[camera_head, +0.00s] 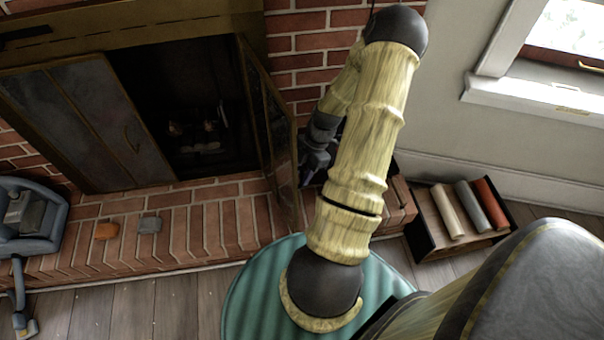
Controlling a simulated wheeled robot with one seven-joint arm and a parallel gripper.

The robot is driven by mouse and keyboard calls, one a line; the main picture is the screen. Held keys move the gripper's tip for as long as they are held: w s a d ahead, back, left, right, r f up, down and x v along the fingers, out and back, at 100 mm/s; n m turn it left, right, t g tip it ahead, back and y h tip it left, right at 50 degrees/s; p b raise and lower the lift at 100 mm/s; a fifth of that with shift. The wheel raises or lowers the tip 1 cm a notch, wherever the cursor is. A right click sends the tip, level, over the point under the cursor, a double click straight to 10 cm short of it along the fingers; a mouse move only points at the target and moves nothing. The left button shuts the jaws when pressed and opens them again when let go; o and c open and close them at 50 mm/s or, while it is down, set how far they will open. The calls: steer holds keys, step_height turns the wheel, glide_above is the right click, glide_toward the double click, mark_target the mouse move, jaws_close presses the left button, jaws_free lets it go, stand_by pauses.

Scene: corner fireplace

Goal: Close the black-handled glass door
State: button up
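The fireplace has framed glass doors. The right door (268,125) stands swung outward, seen nearly edge-on, with its lower end over the brick hearth. No black handle shows clearly on the right door.
A dark box (436,236) with several rolls stands right. A blue-grey object (32,225) stands left. A round teal surface (248,300) lies below my arm.

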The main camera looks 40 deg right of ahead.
steer(key=shift+f, duration=0.15)
jaws_close()
steer(key=shift+a, duration=0.25)
